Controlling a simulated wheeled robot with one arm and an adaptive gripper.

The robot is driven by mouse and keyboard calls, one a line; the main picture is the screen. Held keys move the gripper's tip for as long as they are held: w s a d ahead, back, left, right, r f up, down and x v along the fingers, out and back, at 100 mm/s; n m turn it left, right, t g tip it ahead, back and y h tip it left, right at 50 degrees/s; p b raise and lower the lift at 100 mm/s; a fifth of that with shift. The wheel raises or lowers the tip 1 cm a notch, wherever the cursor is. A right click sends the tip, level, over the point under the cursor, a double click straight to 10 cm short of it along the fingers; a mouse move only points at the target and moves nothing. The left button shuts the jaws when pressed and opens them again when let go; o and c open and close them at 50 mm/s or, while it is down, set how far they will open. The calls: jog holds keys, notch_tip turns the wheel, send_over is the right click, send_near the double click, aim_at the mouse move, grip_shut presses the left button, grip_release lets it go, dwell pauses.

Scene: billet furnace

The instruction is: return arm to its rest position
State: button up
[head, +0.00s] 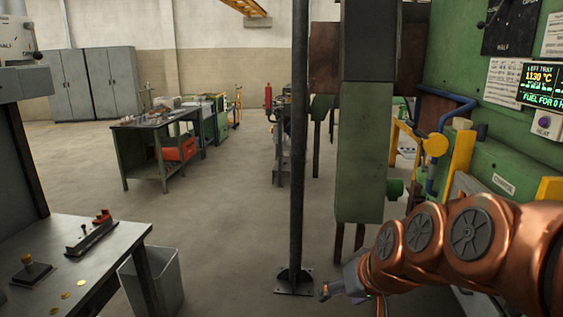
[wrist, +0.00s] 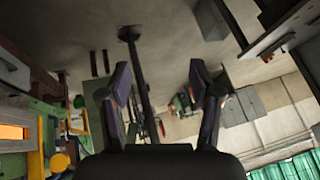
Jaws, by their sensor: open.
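My copper-coloured arm (head: 456,240) reaches in from the lower right of the head view. My gripper (head: 340,288) is at its end, low and near the foot of a dark post. In the wrist view the two dark fingers of my gripper (wrist: 162,98) stand wide apart. Nothing is between the fingers but distant background, so it is open and empty. The wrist picture is turned over, with the floor at the top.
A dark post (head: 299,140) on a floor plate stands close to my gripper. Green machinery (head: 485,150) with a display (head: 541,78) is at right. A grey table (head: 75,255) and a bin (head: 165,280) are at left. The middle floor is clear towards a workbench (head: 140,135).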

jog(key=s+d+f+g, duration=0.1)
jog(key=s+f, duration=0.1)
jog(key=s, duration=0.2)
jog(key=s+d+f+g+h, duration=0.1)
jog(key=s+f+g, duration=0.1)
jog(key=s, duration=0.3)
jog(key=shift+s+f, duration=0.3)
jog(key=shift+f, duration=0.25)
jog(key=s+d+f+g, duration=0.1)
jog(key=s, duration=0.3)
jog(key=s+d+f+g+h, duration=0.1)
jog(key=s+d+g, duration=0.1)
jog(key=s, duration=0.3)
jog(key=s+d+f+g+h, duration=0.1)
jog(key=s, duration=0.4)
jog(key=shift+d+f+g, duration=0.3)
jog(key=shift+d+f, duration=0.05)
jog(key=shift+c, duration=0.2)
